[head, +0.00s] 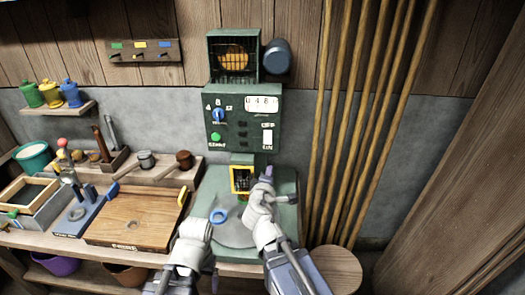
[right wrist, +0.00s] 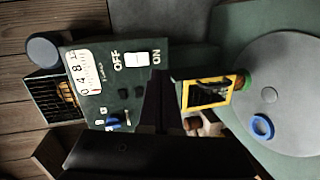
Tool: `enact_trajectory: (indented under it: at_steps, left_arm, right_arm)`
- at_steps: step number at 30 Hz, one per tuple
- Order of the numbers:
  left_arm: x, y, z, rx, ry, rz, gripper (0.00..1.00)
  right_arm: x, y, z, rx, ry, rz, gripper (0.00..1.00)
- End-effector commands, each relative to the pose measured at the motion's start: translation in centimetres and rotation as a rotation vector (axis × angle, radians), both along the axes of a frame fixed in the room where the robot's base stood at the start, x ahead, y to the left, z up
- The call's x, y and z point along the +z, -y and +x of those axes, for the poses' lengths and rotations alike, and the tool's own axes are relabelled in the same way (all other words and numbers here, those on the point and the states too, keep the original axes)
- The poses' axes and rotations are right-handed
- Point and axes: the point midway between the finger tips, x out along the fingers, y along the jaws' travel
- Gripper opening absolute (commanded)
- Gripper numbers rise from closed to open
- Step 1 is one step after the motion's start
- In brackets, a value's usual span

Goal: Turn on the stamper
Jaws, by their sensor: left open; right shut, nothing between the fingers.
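The stamper is a green machine (head: 213,135) standing against the wall. Its white rocker switch (head: 267,138) sits on the right of the front panel, between the labels OFF above and ON below. The switch also shows in the right wrist view (right wrist: 138,60), with its OFF side to the left and ON side to the right. My right gripper (head: 268,174) is shut and empty, below the switch panel and right of the yellow-framed head (head: 242,180). Its dark fingers (right wrist: 158,88) appear beside the switch; contact cannot be told. My left gripper (head: 196,232) is low in front, open, its fingers hard to make out.
A blue ring (head: 218,215) lies on the stamper's grey round plate. The panel also has a blue knob (head: 218,115) and a green button (head: 215,137). Wooden poles (head: 355,120) stand close on the right. A wooden board (head: 135,215) and tools crowd the bench left.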

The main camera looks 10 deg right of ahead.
Motion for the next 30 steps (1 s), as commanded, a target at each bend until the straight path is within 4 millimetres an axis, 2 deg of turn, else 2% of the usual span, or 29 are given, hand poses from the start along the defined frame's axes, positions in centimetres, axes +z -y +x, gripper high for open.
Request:
enact_trajectory:
  at_steps: [3, 8, 22, 30]
  left_arm:
    - [-0.1, 0.0, 0.0, 0.000, 0.000, 0.000, 0.84]
    - [-0.1, 0.0, 0.0, 0.000, 0.000, 0.000, 0.84]
    - [-0.2, 0.0, 0.0, 0.000, 0.000, 0.000, 0.84]
    - [-0.6, 0.0, 0.0, 0.000, 0.000, 0.000, 0.84]
  right_arm:
    - [1.2, -0.3, 0.7, 0.060, 0.032, -0.087, 0.00]
    - [1.9, -0.6, 1.0, 0.095, 0.047, -0.137, 0.00]
    - [1.9, -0.7, 1.3, 0.096, 0.047, -0.138, 0.00]
    - [1.4, -1.1, 3.1, 0.096, 0.047, -0.137, 0.00]
